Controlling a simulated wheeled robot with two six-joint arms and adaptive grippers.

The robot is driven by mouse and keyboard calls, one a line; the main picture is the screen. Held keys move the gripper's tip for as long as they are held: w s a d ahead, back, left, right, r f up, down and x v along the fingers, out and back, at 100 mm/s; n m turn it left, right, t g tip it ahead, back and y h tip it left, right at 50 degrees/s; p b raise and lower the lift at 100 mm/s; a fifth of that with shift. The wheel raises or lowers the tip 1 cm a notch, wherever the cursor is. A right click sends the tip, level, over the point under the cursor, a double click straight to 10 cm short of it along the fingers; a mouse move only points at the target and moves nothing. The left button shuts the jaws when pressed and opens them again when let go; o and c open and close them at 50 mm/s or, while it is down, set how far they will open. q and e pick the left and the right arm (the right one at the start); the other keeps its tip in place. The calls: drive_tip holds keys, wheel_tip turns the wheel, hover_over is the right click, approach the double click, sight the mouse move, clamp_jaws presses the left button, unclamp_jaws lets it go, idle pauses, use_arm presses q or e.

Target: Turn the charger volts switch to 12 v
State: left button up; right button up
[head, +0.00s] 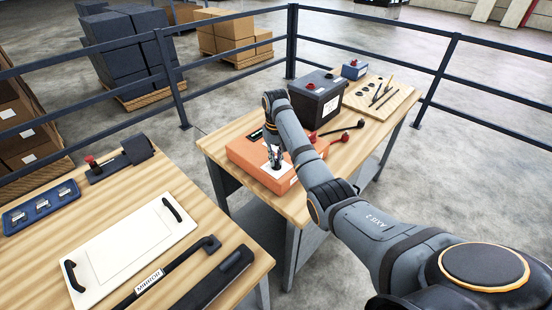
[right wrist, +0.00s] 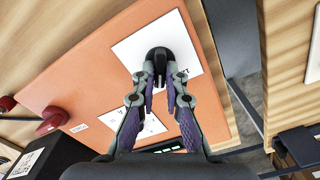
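The orange charger (head: 243,149) lies on the right-hand wooden bench; its top fills much of the right wrist view (right wrist: 75,85). A black switch knob (right wrist: 160,56) stands on a white label plate (right wrist: 128,48) on that top. My right gripper (right wrist: 160,78) reaches down over it, one fingertip at each side, apparently touching it. In the head view my right gripper (head: 275,158) is over the white plate and its arm hides part of the charger. The plate's markings and the knob's setting cannot be read. My left gripper is not in view.
A tool board (head: 380,98) and a blue box (head: 354,70) lie beyond. The left bench holds a white panel (head: 130,245), a blue tray (head: 42,205) and dark bars. Railings run behind.

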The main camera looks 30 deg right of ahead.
clamp_jaws()
drive_tip(key=shift+r+n+p, duration=0.2)
drive_tip(key=shift+n+p, duration=0.1)
drive_tip(key=shift+p, duration=0.3)
drive_tip(key=n+p, duration=0.4)
drive_tip(key=p, duration=0.1)
drive_tip(key=shift+a+r+n+p, duration=0.1)
drive_tip(key=shift+a+n+p, duration=0.05)
drive_tip(key=shift+n+p, duration=0.2)
drive_tip(key=n+p, duration=0.2)
drive_tip(key=n, duration=0.1)
drive_tip(key=shift+a+p, duration=0.1)
drive_tip(key=shift+p, duration=0.2)
use_arm(q)
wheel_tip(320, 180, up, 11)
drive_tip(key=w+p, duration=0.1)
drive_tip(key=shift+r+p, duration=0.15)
drive_tip(key=shift+p, duration=0.2)
use_arm(e)
drive_tip(key=shift+f+n, duration=0.15)
drive_tip(key=shift+n, duration=0.8)
drive_tip(key=shift+f+n, duration=0.1)
drive_tip(key=shift+n, duration=0.8)
drive_tip(key=o, duration=0.6)
unclamp_jaws()
drive_tip(key=shift+s, duration=0.1)
drive_tip(key=shift+o, duration=0.2)
